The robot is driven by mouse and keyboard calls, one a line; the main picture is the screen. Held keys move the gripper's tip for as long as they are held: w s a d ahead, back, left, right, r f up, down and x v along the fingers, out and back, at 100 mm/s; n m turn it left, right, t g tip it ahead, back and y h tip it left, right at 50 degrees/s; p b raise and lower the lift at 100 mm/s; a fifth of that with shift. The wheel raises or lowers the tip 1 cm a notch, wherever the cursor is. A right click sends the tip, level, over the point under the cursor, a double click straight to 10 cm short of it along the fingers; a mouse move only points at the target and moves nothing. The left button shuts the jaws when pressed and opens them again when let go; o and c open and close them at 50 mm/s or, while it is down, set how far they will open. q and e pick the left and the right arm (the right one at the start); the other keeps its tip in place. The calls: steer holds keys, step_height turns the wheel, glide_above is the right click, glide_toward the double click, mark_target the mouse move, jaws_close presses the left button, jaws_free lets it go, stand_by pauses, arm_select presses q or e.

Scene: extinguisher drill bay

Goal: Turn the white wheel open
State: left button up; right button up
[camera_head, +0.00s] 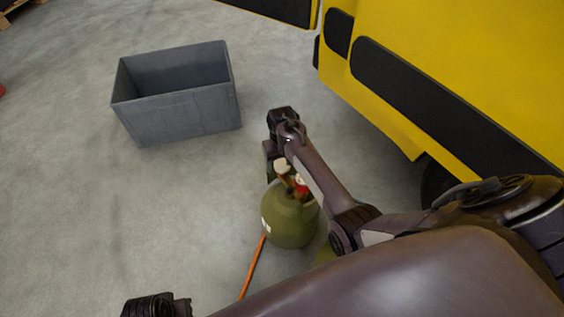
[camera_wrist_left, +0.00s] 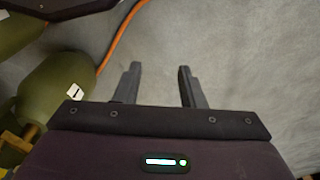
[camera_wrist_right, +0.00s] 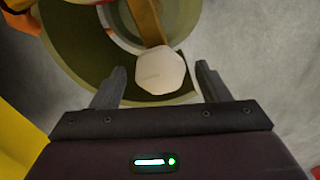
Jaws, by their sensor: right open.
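The white wheel (camera_wrist_right: 160,71) is a faceted knob on a brass-coloured valve stem, on top of an olive-green gas cylinder (camera_head: 288,222). It also shows small and pale in the head view (camera_head: 282,166). My right gripper (camera_wrist_right: 161,76) is open, with one finger on each side of the wheel and a visible gap to both. In the head view the right gripper (camera_head: 270,160) is at the valve, partly hidden by my arm. My left gripper (camera_wrist_left: 159,72) is open and empty above the floor, near green cylinders (camera_wrist_left: 55,88).
An orange hose (camera_head: 252,267) runs along the floor from the cylinder. A red part (camera_head: 301,184) sits beside the valve. An empty grey bin (camera_head: 180,115) stands at the back left. A yellow vehicle body (camera_head: 450,70) fills the right.

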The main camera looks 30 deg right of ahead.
steer(key=c, duration=1)
steer(key=shift+o, duration=0.2)
